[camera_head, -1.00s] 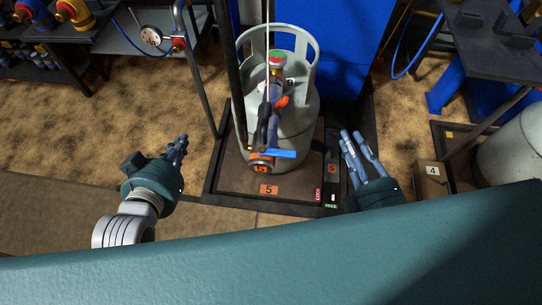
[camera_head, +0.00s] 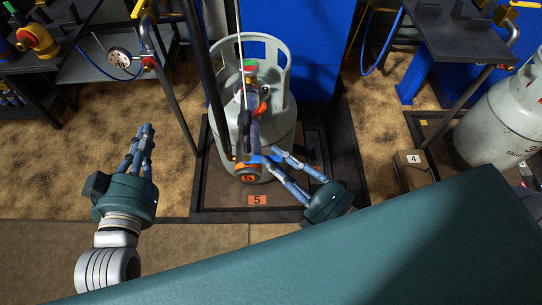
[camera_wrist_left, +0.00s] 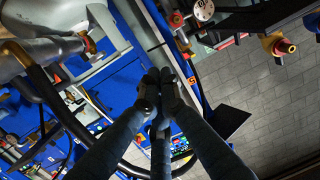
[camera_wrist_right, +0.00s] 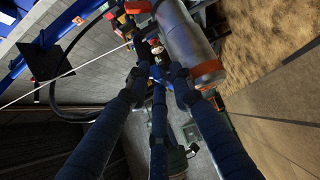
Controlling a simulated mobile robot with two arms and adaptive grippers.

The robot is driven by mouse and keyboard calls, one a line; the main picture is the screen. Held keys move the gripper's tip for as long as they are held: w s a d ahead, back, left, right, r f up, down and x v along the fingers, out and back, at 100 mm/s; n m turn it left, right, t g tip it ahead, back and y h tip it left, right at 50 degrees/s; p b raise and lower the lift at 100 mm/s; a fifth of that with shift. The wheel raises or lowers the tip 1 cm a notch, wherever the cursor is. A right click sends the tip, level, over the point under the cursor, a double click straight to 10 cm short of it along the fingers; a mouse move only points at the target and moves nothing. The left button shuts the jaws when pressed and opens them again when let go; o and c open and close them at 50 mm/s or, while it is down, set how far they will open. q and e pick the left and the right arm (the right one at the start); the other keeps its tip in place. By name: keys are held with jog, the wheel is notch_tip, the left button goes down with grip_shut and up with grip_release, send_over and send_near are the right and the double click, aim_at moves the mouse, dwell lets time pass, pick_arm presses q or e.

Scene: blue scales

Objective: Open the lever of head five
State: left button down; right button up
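Filling head five, a dark blue-grey body with an orange ring (camera_head: 248,172), hangs upright in front of a grey gas cylinder (camera_head: 283,118). A small blue lever (camera_head: 272,158) sticks out to its right. My right gripper (camera_head: 272,158) comes from the right with its fingers apart, tips at the lever. Contact cannot be told, and the fingers partly hide the lever. In the right wrist view the head's body and orange band (camera_wrist_right: 206,68) lie just beyond the fingertips. My left gripper (camera_head: 145,130) is empty, left of the scale, fingertips close together in the left wrist view (camera_wrist_left: 160,85).
The cylinder stands on a dark scale platform (camera_head: 215,196) with an orange 5 label (camera_head: 257,200). A dark post (camera_head: 208,85) rises left of the cylinder. A box marked 4 (camera_head: 411,165) and another cylinder (camera_head: 497,120) are at the right. Bare floor lies around my left gripper.

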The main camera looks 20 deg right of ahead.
jog(key=shift+x, duration=0.85)
grip_shut()
